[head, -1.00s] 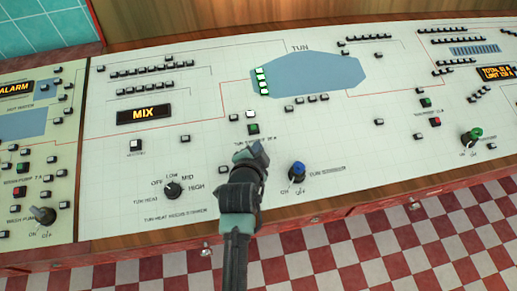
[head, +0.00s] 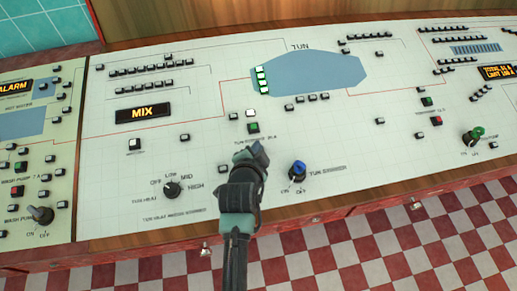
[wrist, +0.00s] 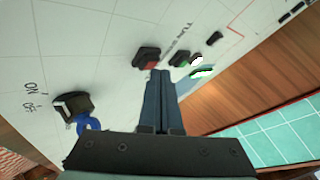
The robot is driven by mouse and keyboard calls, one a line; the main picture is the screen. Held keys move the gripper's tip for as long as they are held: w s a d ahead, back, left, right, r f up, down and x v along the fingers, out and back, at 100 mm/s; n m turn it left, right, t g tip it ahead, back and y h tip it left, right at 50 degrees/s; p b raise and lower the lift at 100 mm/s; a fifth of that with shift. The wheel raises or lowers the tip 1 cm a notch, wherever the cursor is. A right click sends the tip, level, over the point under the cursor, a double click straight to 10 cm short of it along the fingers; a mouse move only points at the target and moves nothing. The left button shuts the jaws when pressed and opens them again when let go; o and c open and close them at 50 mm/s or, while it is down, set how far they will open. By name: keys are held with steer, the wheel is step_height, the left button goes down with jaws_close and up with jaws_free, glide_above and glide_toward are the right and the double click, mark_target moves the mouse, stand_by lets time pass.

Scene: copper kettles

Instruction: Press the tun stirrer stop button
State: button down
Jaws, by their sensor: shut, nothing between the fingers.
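A red button (wrist: 147,60) in a dark housing shows in the wrist view, just beyond my fingertips. A green button (wrist: 180,60) sits beside it; it also shows in the head view (head: 254,128). My gripper (wrist: 158,74) is shut and empty, its fingers pointing at the red button. I cannot tell whether they touch it. In the head view my gripper (head: 252,153) covers the red button. A blue knob (wrist: 84,118) is at the left in the wrist view and right of my gripper in the head view (head: 299,169), by the tun stirrer lettering.
The white sloping panel (head: 360,130) holds several small buttons. The TUN-HEAT knob (head: 172,189) is left of my gripper. A lit MIX display (head: 143,112) and a blue tun shape (head: 315,75) lie farther up. The wooden front edge (head: 285,219) is below.

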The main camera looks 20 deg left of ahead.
steer(key=shift+f+b, duration=0.35)
stand_by(0.6)
steer(key=shift+r, duration=0.15)
steer(key=shift+s+r+p, duration=0.15)
steer(key=shift+r+p, duration=0.45)
steer(key=shift+p, duration=0.2)
steer(key=shift+r, duration=0.1)
steer(key=r+p, duration=0.4)
steer(key=shift+s+d+r+p, duration=0.35)
steer(key=shift+s+p, duration=0.05)
stand_by(0.5)
